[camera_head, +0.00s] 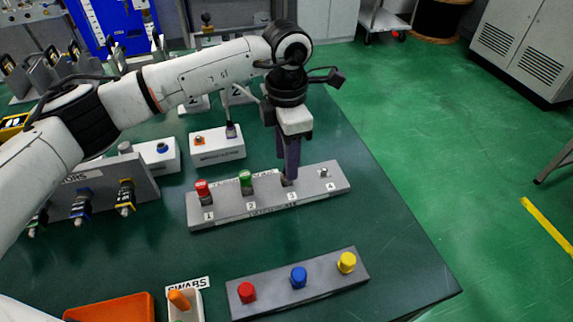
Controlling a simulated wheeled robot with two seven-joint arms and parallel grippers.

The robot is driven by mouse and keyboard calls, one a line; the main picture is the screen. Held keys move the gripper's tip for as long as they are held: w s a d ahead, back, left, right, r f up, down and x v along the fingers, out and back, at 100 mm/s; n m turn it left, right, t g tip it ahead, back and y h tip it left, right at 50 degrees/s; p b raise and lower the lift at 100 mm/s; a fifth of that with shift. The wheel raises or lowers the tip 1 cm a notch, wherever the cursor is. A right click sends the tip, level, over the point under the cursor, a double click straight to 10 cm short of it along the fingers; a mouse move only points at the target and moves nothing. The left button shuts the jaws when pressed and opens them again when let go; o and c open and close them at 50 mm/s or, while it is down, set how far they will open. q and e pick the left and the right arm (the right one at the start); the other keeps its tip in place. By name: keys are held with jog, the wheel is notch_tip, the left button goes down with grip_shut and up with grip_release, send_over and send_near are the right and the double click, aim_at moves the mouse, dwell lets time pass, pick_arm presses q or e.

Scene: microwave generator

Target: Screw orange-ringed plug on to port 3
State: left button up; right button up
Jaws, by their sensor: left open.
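A grey port block (225,213) with positions numbered 1 to 4 lies on the green table. My left gripper (288,180) points down at port 3, its dark fingers around or just above it. It is open, but the gap between the fingers is hard to see. The fingers hide most of port 3, and I cannot make out an orange ring there. A red-topped piece (203,192) stands at port 1 and a green-topped piece (246,182) at port 2. Port 4 (324,173) has only a small metal fitting. My right gripper is not in view.
A grey rack (145,183) at left holds ringed plugs, one yellow-ringed (126,197) and one blue-ringed (81,207). A block with red, blue and yellow caps (298,277) lies in front. A swabs holder (186,308) and orange tray (112,308) are at the front left.

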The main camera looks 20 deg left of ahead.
pick_arm(q)
notch_tip(320, 180, up, 8)
jog(key=shift+f, duration=0.25)
dwell(0.4)
